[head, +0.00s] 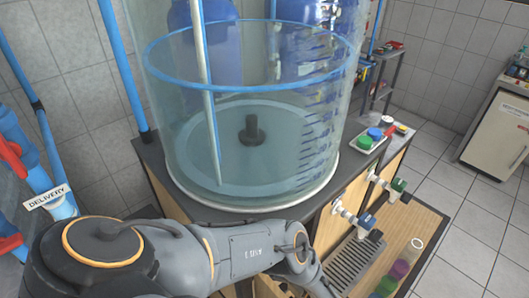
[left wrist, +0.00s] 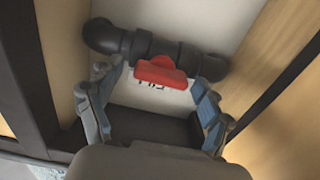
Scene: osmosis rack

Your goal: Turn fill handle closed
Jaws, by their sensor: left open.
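The red fill handle (left wrist: 160,72) shows in the left wrist view. It sits on a dark horizontal pipe valve (left wrist: 150,48), roughly in line with the pipe. A white label (left wrist: 157,92), partly covered by the handle and seemingly reading FILL, is just below it. My left gripper (left wrist: 155,84) is open, with one finger to the left and one to the right of the handle. I see no clear contact with the handle. In the head view my left arm reaches along the cabinet front, and its gripper is hidden. My right gripper is not in view.
Wooden panels (left wrist: 284,60) flank the valve recess. In the head view a large clear tank (head: 250,185) stands on the cabinet. Two taps (head: 352,216) project at its right, above a slatted drip tray (head: 354,264). Blue pipes with red handles and a DELIVERY tag (head: 47,197) are at left.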

